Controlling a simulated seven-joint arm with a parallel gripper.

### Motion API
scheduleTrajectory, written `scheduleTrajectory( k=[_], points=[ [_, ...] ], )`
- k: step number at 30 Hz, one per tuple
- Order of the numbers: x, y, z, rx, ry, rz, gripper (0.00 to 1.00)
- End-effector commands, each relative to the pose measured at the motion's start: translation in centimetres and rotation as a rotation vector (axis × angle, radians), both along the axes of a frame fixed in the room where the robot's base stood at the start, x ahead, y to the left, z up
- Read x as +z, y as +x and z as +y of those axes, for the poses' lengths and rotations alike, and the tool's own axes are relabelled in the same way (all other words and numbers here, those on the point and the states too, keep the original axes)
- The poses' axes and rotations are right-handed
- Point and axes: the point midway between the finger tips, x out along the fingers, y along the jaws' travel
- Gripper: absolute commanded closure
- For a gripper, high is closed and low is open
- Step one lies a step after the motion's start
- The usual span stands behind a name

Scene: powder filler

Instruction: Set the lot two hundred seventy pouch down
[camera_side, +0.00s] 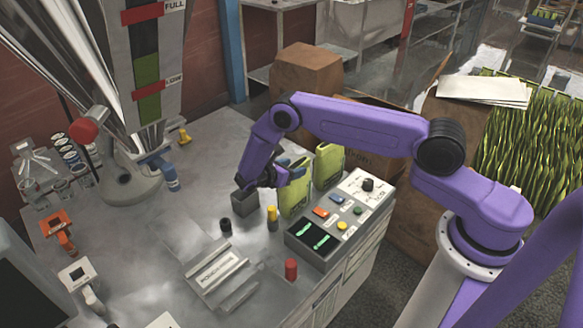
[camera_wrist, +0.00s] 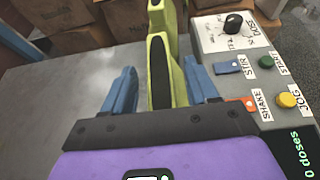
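Two yellow-green pouches stand upright beside the control box. The nearer pouch (camera_side: 293,200) is under my gripper (camera_side: 292,168), and the other pouch (camera_side: 328,168) stands just behind it. In the wrist view the nearer pouch (camera_wrist: 160,75) is between the blue fingers of my gripper (camera_wrist: 160,88). A small gap shows between the left finger and the pouch. The right finger is close to the pouch's edge, and I cannot tell whether it touches. The nearer pouch's base appears to be at the table top. No lot number is readable on either pouch.
The control box (camera_side: 333,217) with knob, buttons and a green display is right of the pouches. A yellow-capped cylinder (camera_side: 272,216), a black cup (camera_side: 226,224) and a red cylinder (camera_side: 291,270) stand nearby. Bare grey table (camera_side: 190,225) lies left. Cardboard boxes (camera_side: 307,72) are behind.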

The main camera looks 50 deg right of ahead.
Motion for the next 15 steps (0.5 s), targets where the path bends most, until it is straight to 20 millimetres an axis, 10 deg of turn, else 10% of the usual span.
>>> scheduleTrajectory(
  k=[15],
  points=[
    [0.6,0.1,1.6,0.003,0.000,-0.003,0.42]
  ],
)
